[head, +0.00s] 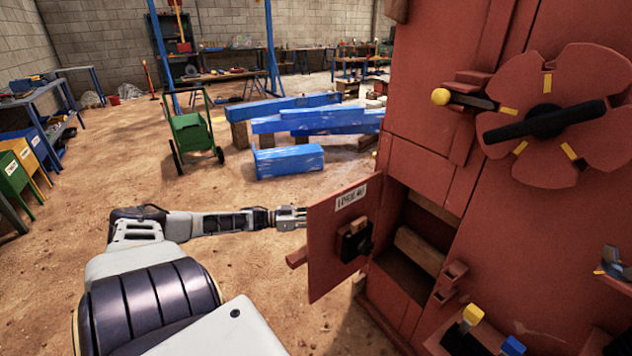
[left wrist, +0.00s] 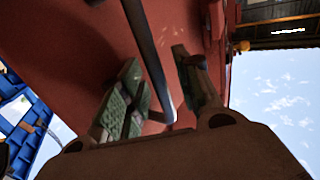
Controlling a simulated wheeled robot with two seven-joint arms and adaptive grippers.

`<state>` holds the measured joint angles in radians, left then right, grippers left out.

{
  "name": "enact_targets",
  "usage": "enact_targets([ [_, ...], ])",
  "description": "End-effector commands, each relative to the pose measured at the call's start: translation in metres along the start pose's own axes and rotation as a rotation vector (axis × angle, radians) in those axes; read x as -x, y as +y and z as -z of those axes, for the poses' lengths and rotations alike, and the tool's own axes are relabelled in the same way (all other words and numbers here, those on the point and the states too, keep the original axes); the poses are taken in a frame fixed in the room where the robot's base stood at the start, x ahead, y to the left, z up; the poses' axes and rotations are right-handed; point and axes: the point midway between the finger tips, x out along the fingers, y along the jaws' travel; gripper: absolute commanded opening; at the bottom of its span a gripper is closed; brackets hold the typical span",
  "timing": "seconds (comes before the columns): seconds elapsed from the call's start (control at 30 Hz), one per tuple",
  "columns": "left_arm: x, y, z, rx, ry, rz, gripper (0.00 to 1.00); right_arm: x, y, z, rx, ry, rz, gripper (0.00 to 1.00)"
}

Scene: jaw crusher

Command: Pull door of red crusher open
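The red crusher (head: 470,215) fills the right side of the head view. Its small red door (head: 325,250) stands swung out to the left, with a dark opening (head: 400,262) behind it. The door's visible face bears a white label and a black latch block (head: 355,240). My left gripper (head: 300,217) is at the door's far left side, partly hidden by it. In the left wrist view, a grey bar handle (left wrist: 148,55) on a red surface runs between the two spread fingers (left wrist: 155,65); no firm grip shows. My right gripper is not in view.
A red flywheel (head: 555,115) with a black bar and a yellow-tipped lever (head: 441,96) project from the crusher. Blue beams (head: 320,120) and a green cart (head: 190,135) stand beyond the door. The sandy floor left of the door is clear.

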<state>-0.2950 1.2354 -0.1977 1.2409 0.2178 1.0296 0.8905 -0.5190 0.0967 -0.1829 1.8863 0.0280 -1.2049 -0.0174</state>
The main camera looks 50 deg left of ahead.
Motion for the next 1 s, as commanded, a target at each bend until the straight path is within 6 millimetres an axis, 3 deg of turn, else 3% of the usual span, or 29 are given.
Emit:
enact_targets([
  [0.37, 0.006, 0.000, -0.001, 0.000, -0.001, 0.000, 0.33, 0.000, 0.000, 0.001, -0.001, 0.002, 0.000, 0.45],
  [1.0, 0.045, 0.000, -0.001, 0.001, -0.002, -0.001, 0.33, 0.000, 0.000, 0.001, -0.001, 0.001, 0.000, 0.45],
])
